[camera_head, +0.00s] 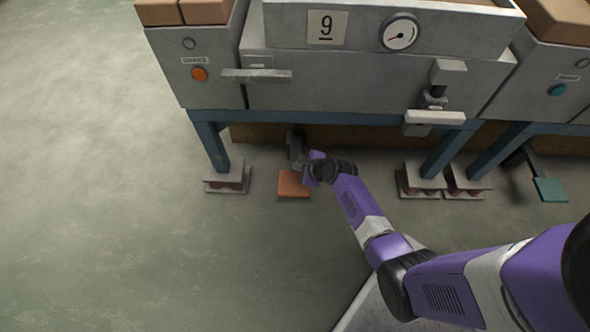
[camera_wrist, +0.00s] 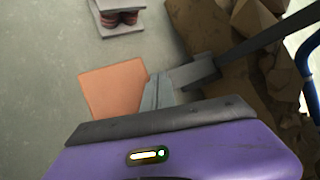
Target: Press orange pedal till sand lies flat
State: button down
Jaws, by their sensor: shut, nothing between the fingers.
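The orange pedal (camera_head: 293,185) is a flat square plate low over the floor under the front of the unit marked 9. It also shows in the wrist view (camera_wrist: 110,92), with a dark lever bar (camera_wrist: 250,43) running back from it to the upper right. My gripper (camera_head: 301,164) is down at the pedal's back edge, its purple body to the right. In the wrist view, my shut, empty fingers (camera_wrist: 156,92) overlap the pedal's right edge; I cannot tell whether they touch it. No sand is seen; the top of the unit is cut off.
The grey unit (camera_head: 380,75) has a dial (camera_head: 400,32), an orange button (camera_head: 199,74) and blue legs (camera_head: 209,140) on footed blocks (camera_head: 227,177). A teal pedal (camera_head: 551,189) sits at right. Broken brown pieces (camera_wrist: 225,85) lie behind the pedal. The floor at left is clear.

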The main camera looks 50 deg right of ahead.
aim_at(297, 173)
jog(key=shift+s+a+f+b, duration=0.15)
jog(key=shift+f+b, duration=1.15)
jog(key=shift+f, duration=0.55)
dwell(1.5)
jog(key=shift+s+a+f+b, duration=0.1)
jog(key=shift+f+b, duration=0.2)
jog(key=shift+f, duration=0.25)
jog(key=shift+s+a+f+b, duration=0.1)
jog(key=shift+f+b, duration=0.2)
jog(key=shift+f, duration=0.2)
dwell(0.8)
jog(key=shift+r+p, duration=2.55)
jog(key=shift+p, duration=0.15)
jog(key=shift+w+r+p, duration=0.1)
jog(key=shift+r+p, duration=0.3)
jog(key=shift+r, duration=0.1)
jog(key=shift+w+d+r, duration=0.1)
jog(key=shift+d, duration=0.1)
jog(key=shift+r, duration=0.15)
jog(key=r+p, duration=0.5)
jog(key=shift+w+d, duration=0.15)
jog(key=shift+d, duration=0.05)
